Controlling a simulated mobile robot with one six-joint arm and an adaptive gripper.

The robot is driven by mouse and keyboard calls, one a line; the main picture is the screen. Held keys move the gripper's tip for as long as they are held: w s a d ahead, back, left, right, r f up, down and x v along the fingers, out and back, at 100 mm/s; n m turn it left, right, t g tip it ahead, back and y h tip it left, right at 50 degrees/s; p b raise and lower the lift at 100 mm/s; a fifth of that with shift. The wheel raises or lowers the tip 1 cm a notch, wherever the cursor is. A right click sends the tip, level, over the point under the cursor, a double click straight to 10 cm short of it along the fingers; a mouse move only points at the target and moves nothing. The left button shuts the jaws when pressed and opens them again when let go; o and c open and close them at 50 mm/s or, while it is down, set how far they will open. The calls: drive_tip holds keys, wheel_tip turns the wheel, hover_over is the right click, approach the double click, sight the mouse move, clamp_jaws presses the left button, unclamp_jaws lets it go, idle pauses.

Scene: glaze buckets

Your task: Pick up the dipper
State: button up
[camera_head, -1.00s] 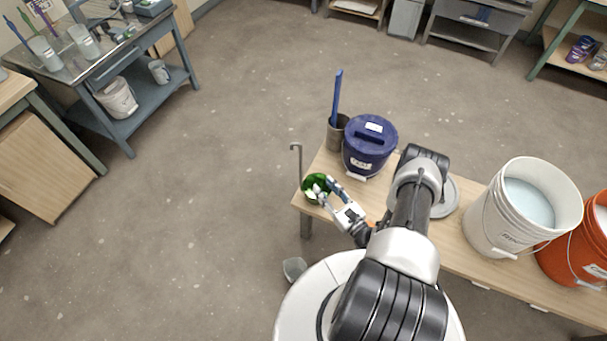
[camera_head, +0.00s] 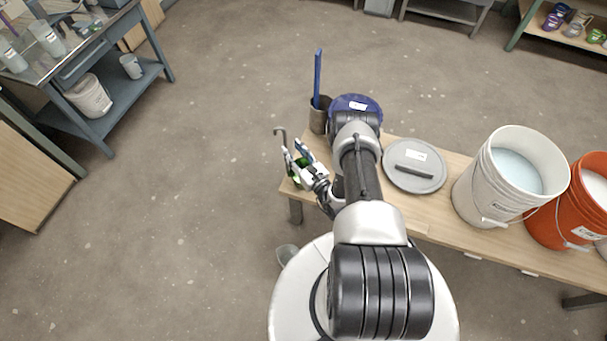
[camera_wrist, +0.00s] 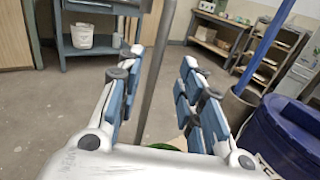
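The dipper (camera_head: 282,142) shows as a thin grey metal rod, upright, with a hooked top, near the left end of the table. Its lower end is hidden by my gripper, by a green container (camera_head: 301,170). In the wrist view the dipper's rod (camera_wrist: 157,70) passes between the two fingers, closer to the left one, with gaps visible. My gripper (camera_head: 298,157) is open around the rod, its blue-padded fingers apart; it also shows in the wrist view (camera_wrist: 162,60). A green edge (camera_wrist: 165,147) shows below the gripper.
A blue lidded bucket (camera_head: 352,102) and a grey cup (camera_head: 319,118) with a blue stick stand close behind. A grey lid (camera_head: 414,169), a white bucket (camera_head: 481,190) and an orange bucket (camera_head: 551,220) are to the right. Floor left of the table is clear.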

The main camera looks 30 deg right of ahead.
sight(286, 145)
drive_tip(key=w, duration=0.1)
drive_tip(key=w+b, duration=0.1)
drive_tip(key=w, duration=0.2)
drive_tip(key=shift+a+f, duration=0.3)
drive_tip(key=shift+w+r, duration=0.1)
drive_tip(key=shift+w, duration=0.4)
drive_tip(key=shift+c, duration=0.3)
clamp_jaws()
